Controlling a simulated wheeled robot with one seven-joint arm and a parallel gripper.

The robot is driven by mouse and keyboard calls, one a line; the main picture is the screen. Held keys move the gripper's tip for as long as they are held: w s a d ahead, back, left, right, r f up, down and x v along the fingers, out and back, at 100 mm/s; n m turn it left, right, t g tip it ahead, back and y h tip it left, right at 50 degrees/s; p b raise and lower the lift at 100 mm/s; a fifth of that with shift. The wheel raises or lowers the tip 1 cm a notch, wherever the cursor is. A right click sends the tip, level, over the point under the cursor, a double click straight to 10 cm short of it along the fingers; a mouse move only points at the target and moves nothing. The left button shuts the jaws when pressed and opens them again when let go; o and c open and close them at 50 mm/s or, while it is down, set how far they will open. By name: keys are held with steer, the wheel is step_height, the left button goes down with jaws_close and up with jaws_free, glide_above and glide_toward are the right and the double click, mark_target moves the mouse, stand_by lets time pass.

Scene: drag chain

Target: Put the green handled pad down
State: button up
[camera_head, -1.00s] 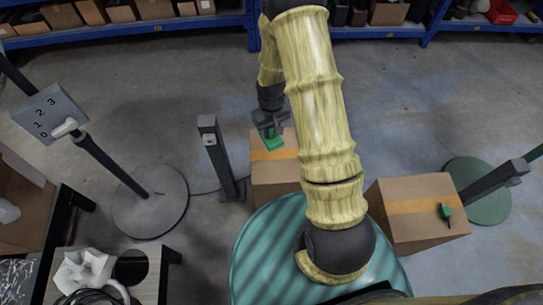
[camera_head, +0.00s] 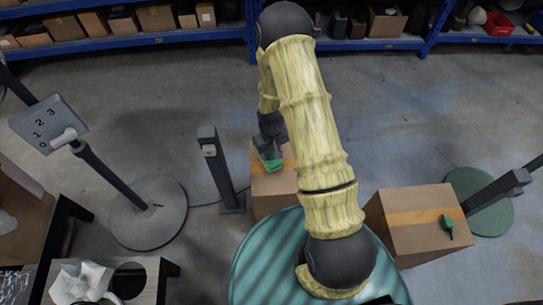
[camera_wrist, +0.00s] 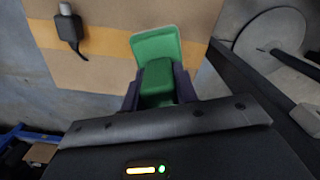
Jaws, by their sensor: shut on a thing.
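The green handled pad (camera_wrist: 157,46) is in the wrist view, with its green handle between the two dark fingers of my gripper (camera_wrist: 160,88). My gripper is shut on the handle. In the head view my gripper (camera_head: 270,152) and the green pad (camera_head: 272,164) are over the cardboard box (camera_head: 268,187) left of my arm. I cannot tell whether the pad touches the box top. Part of this box is hidden by my arm.
A dark post (camera_head: 222,170) stands just left of the box. A second box (camera_head: 415,220) at the right bears a green-and-black object (camera_head: 447,226). A numbered panel (camera_head: 47,122) stands on a pole at the left. In the wrist view, a black plug-like piece (camera_wrist: 70,30) lies on the box.

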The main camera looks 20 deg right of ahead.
mark_target(271, 157)
steer(key=shift+f, duration=1.6)
steer(key=shift+f, duration=0.15)
steer(key=o, duration=0.9)
step_height(271, 157, up, 12)
steer(key=shift+r+p, duration=0.15)
steer(key=shift+p, duration=0.45)
